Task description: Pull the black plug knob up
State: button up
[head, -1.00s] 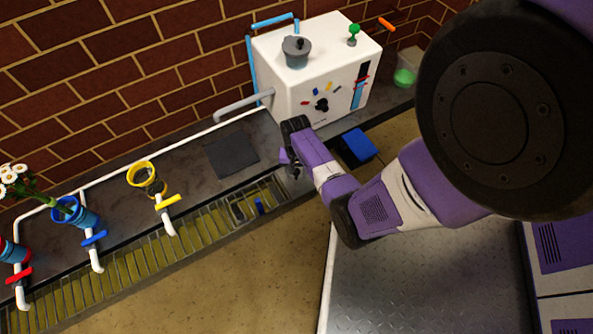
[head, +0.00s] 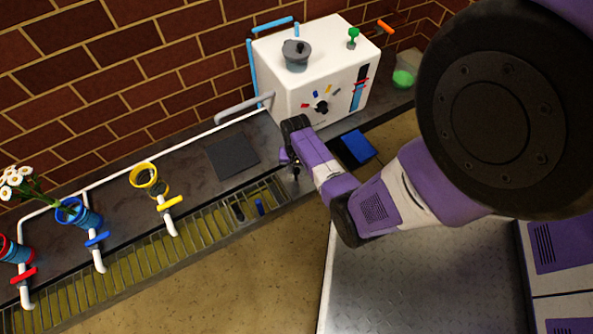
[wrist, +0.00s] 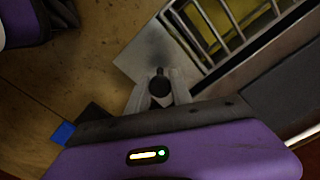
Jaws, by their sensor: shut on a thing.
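The black plug knob (wrist: 159,86) is a small dark round post in the middle of the wrist view. My gripper (wrist: 160,76) has one grey finger on each side of it and is shut on it. Below the fingers is a grey flat surface (wrist: 135,66) beside the grate. In the head view my gripper (head: 296,170) points down at the right end of the gutter, small and dark, and the knob is hard to make out there. I cannot tell how far the knob is raised.
A white machine (head: 340,60) stands behind my gripper. Yellow (head: 143,174), blue (head: 75,214) and red (head: 14,250) pots stand left. A blue box (head: 357,147) lies right.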

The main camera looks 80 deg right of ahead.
aim_at(296, 170)
jog(key=shift+r+p, duration=0.9)
jog(key=o, duration=1)
jog(key=shift+o, duration=0.2)
notch_tip(296, 170, up, 9)
jog(key=p, duration=0.9)
jog(key=shift+f, duration=0.1)
